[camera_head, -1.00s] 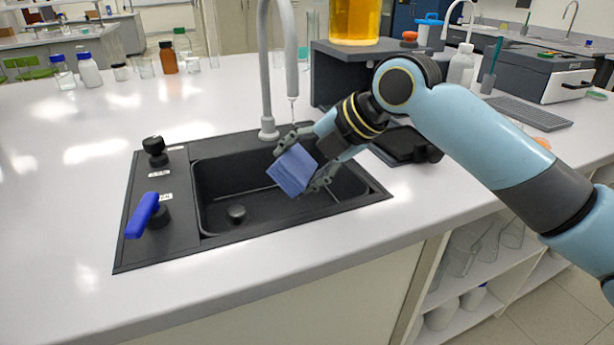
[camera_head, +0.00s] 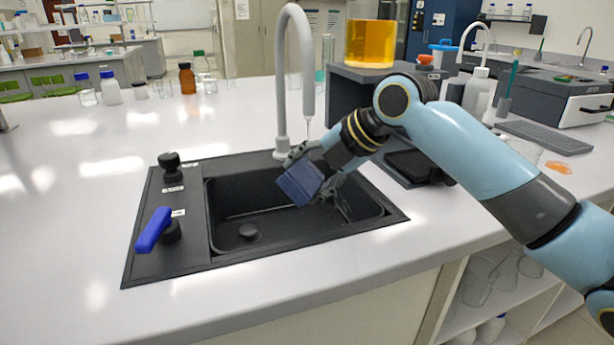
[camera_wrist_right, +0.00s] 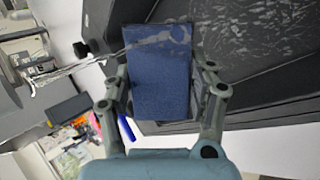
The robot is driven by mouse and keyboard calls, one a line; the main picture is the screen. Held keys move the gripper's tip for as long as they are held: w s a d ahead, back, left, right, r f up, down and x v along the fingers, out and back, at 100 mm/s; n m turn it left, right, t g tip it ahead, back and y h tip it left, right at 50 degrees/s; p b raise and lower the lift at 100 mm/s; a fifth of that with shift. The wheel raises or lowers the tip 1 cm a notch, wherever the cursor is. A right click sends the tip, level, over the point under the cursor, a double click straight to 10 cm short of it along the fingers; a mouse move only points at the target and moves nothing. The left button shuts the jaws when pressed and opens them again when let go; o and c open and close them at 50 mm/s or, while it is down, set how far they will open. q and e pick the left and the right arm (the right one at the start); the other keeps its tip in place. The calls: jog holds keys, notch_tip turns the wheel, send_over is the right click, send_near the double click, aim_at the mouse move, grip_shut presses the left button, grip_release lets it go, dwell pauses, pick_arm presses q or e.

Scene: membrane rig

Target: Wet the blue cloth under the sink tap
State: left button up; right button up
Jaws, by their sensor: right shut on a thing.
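The blue cloth (camera_head: 299,186), a flat square pad, is held tilted over the basin below the tap (camera_head: 306,60). A thin water stream (camera_head: 308,126) falls from the spout towards it. My right gripper (camera_head: 312,177) is shut on the cloth. In the right wrist view the cloth (camera_wrist_right: 160,85) stands between both fingers, dark blue, with pale water streaks across its upper part. The black sink (camera_head: 228,258) is set into the white counter. Its blue lever (camera_head: 152,230) is turned at an angle. My left gripper is not in view.
A black knob (camera_head: 170,160) stands behind the blue lever. A dark stand (camera_head: 350,90) with a beaker of amber liquid (camera_head: 370,43) is right of the tap. Bottles (camera_head: 187,79) line the back. The counter left of the sink is clear.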

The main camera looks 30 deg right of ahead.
jog(key=shift+s+a+p, duration=0.2)
jog(key=shift+s+p, duration=0.15)
jog(key=shift+s, duration=0.35)
jog(key=shift+s+a+p, duration=0.2)
jog(key=shift+s+p, duration=0.15)
jog(key=shift+s, duration=0.35)
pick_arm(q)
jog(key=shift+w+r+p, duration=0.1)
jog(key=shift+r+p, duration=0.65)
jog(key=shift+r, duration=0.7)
pick_arm(e)
jog(key=shift+s+a, duration=0.25)
jog(key=shift+s, duration=0.55)
jog(key=shift+s+a, duration=0.25)
jog(key=shift+s, duration=0.6)
jog(key=shift+s+a, duration=0.25)
jog(key=shift+s, duration=0.55)
